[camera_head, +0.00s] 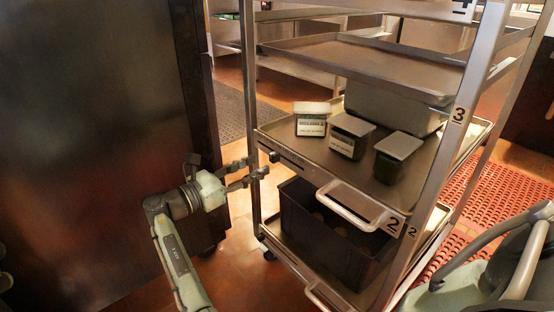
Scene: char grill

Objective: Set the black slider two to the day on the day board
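The day board (300,164) looks to be the narrow dark strip along the front edge of the cart's middle shelf; its markings are too small to read. A small black block (274,157) at the strip's left end looks like a slider, but I cannot tell which number it has. My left gripper (257,167) is open, its two fingers apart, just left of this block and close to the cart's left post. I cannot tell whether it touches anything.
The metal cart's middle shelf holds lidded containers (312,118) with labels. A black crate (318,225) stands on the shelf below, behind a metal handle (350,207). A dark cabinet (90,130) fills the left. Red mats (480,195) lie at right.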

